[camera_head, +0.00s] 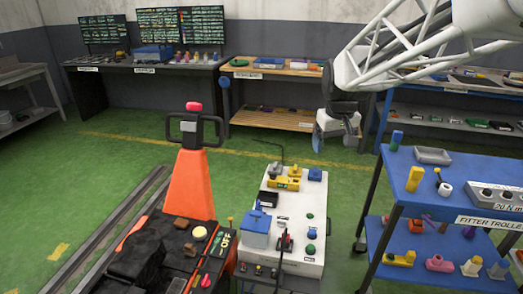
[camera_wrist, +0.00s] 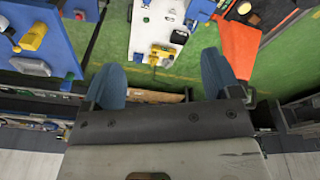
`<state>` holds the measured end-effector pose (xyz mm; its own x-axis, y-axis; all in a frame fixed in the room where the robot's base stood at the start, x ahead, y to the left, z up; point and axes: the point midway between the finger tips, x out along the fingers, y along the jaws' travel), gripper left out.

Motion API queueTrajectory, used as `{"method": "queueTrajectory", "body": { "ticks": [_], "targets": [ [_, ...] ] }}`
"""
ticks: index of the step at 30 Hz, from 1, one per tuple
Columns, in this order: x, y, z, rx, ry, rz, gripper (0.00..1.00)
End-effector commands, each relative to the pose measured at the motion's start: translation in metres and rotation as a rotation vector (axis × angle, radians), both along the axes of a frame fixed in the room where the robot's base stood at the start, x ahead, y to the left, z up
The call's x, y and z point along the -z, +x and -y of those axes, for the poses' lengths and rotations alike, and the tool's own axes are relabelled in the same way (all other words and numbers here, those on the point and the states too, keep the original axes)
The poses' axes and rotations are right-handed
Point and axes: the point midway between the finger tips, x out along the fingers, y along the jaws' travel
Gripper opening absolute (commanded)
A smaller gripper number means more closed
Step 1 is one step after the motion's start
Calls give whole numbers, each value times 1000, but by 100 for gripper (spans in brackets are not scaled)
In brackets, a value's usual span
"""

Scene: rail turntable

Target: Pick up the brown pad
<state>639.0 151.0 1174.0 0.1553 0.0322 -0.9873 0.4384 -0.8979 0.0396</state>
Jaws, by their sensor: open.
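A small brown pad-like piece (camera_head: 182,223) lies on the black top of the orange-fronted machine (camera_head: 190,190), left of a round cream-coloured knob. A second, smaller brownish piece (camera_head: 190,250) lies nearer on the same top; I cannot tell for certain which is the brown pad. In the wrist view a small brown spot (camera_wrist: 254,19) shows on the black top, beyond the right finger. My gripper (camera_wrist: 160,62) is open, its two blue fingers wide apart with nothing between them. In the head view my gripper (camera_head: 335,138) hangs in the air near the back workbench, well away from the machine.
A white cabinet (camera_head: 298,232) with a yellow block, blue box and knobs stands right of the machine. A blue fitter trolley (camera_head: 440,200) with several parts stands at right. Benches (camera_head: 270,75) line the back wall. Green floor lies open at the left, beside rails (camera_head: 110,235).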

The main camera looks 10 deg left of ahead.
Motion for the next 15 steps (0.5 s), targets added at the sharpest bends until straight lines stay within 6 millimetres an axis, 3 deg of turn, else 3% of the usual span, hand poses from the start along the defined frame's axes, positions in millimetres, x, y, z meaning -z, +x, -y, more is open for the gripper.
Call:
{"method": "queueTrajectory", "body": {
  "ticks": [15],
  "targets": [
    [40, 98, -91, -162, -17, -23, 83]
  ]
}}
